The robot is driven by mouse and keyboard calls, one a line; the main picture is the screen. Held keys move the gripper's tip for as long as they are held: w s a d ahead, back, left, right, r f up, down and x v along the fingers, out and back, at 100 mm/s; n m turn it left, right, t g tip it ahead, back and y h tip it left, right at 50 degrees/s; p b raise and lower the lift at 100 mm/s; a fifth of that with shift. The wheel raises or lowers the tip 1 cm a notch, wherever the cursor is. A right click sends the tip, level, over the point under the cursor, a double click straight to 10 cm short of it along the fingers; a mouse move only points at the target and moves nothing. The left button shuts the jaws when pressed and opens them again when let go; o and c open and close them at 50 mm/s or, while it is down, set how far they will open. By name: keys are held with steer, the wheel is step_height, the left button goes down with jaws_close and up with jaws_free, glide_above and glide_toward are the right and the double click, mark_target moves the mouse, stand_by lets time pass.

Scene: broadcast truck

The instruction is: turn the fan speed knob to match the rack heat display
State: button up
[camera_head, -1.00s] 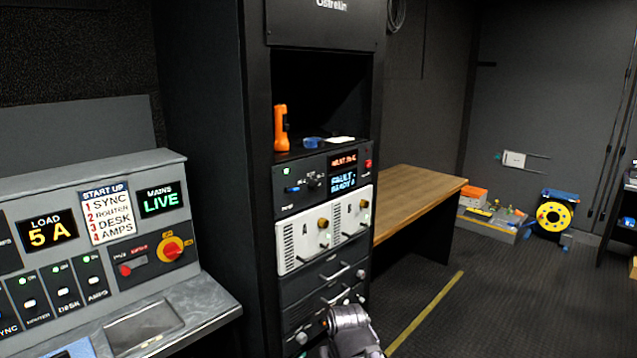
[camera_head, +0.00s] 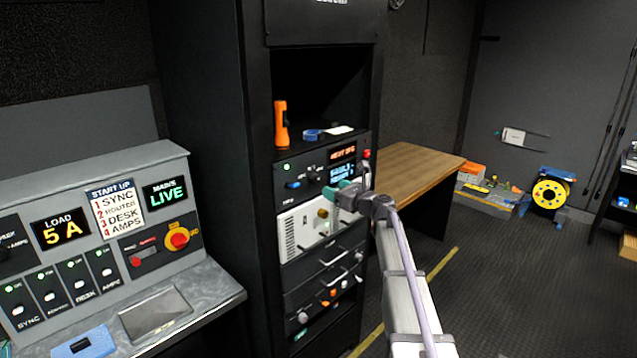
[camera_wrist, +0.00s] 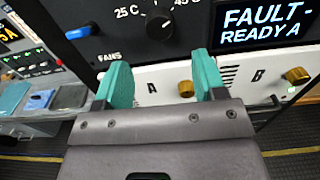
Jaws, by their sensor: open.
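The black fan knob (camera_wrist: 160,25) shows in the wrist view on a black panel, with 25 C on its left and a partly hidden 45 C on its right. Its pointer direction is too small to tell. In the head view the knob (camera_head: 313,174) sits left of two displays. The upper orange heat display (camera_head: 342,153) is too blurred to read surely. My gripper (camera_wrist: 162,66) has teal fingers, open and empty, pointing at the panel below the knob. In the head view my gripper (camera_head: 343,190) covers part of the panel's lower right.
A blue handle (camera_wrist: 77,33) sits left of the knob above FANS. The blue display (camera_wrist: 262,22) reads FAULT - READY A. Brass knobs A and B (camera_wrist: 297,75) are on the white unit below. An orange torch (camera_head: 281,125) stands on the shelf above.

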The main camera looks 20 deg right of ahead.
mark_target(317, 181)
steer(key=x, duration=0.8)
steer(key=shift+s, duration=0.1)
steer(key=c, duration=0.9)
